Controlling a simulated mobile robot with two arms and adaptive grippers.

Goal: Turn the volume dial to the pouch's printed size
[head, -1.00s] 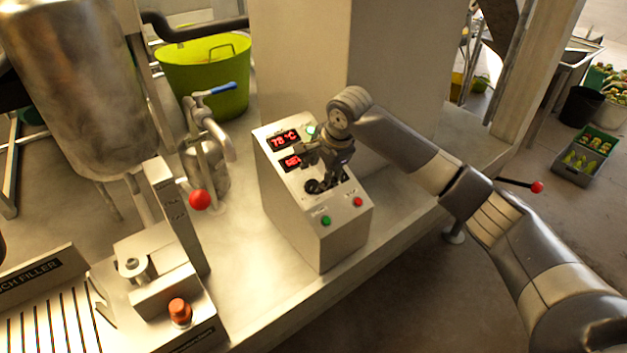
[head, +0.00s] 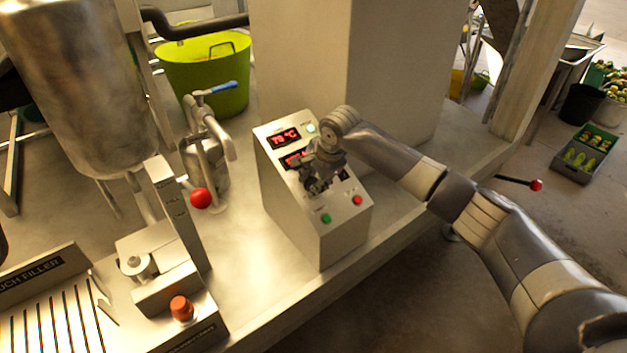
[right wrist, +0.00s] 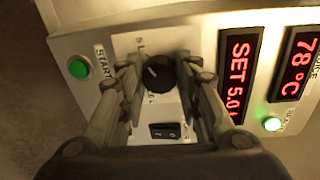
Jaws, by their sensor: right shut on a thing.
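The volume dial (right wrist: 160,73) is a black round knob with a pale pointer line on the control box (head: 333,243). My right gripper (right wrist: 158,76) is shut on the dial, one finger on each side. In the head view my right gripper (head: 318,182) covers the dial. The red SET display (right wrist: 238,75) in the right wrist view reads "SET 5.0", with its end partly hidden by the gripper. I see no pouch and cannot read the dial's scale. My left gripper is not in view.
A second display (right wrist: 295,70) reads 78 °C, beside a lit green lamp (right wrist: 271,124). A black rocker switch (right wrist: 165,131) sits beside the dial. The box has green (head: 326,218) and red (head: 357,200) buttons. A red-knobbed lever (head: 201,198) stands left of the box.

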